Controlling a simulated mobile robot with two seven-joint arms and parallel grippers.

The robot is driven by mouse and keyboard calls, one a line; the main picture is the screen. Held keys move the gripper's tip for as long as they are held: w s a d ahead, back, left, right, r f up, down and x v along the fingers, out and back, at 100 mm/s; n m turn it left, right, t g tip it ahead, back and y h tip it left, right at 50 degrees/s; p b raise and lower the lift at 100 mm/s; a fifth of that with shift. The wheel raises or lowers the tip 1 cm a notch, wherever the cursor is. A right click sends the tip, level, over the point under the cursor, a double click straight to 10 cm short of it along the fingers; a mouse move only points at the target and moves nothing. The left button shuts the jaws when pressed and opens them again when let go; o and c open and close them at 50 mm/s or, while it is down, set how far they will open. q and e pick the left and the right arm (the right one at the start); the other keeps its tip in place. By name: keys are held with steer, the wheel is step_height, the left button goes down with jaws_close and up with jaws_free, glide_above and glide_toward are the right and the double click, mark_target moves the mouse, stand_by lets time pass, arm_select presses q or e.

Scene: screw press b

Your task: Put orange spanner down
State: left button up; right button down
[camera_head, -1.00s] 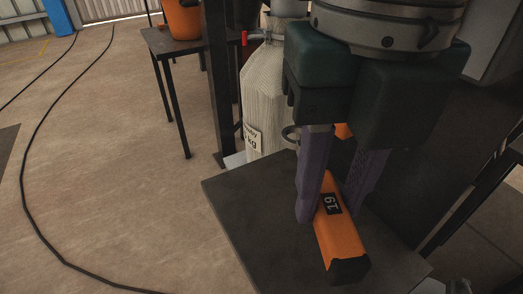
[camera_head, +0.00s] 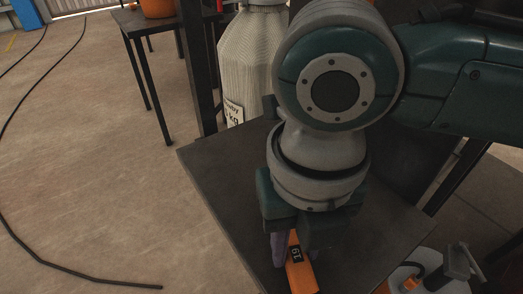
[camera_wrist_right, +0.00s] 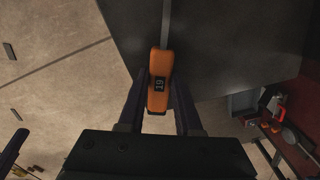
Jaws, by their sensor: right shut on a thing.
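The orange spanner (camera_head: 299,272) has an orange handle with a dark label reading 19. In the head view it is at the bottom, partly hidden by my right gripper (camera_head: 294,258) and cut off by the frame edge. In the right wrist view the spanner (camera_wrist_right: 159,84) lies between the two purple fingers of my right gripper (camera_wrist_right: 160,97), which is shut on its handle. Its grey shank points away over the dark tabletop (camera_head: 222,170). I cannot tell whether the spanner touches the tabletop.
A ribbed pale container (camera_head: 247,65) with a weight label stands behind the dark table. A smaller dark table (camera_head: 133,22) with an orange container (camera_head: 158,8) is at the back left. A black cable (camera_head: 18,110) lies on the floor. The left part of the dark tabletop is bare.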

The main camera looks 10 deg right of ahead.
mark_target(296, 251)
steer(key=shift+f, duration=0.35)
steer(key=shift+f, duration=0.2)
steer(key=c, duration=0.6)
jaws_free()
steer(key=shift+r, duration=0.1)
step_height(296, 251, up, 12)
steer(key=p, duration=0.5)
steer(key=shift+r, duration=0.15)
steer(key=shift+p, duration=0.3)
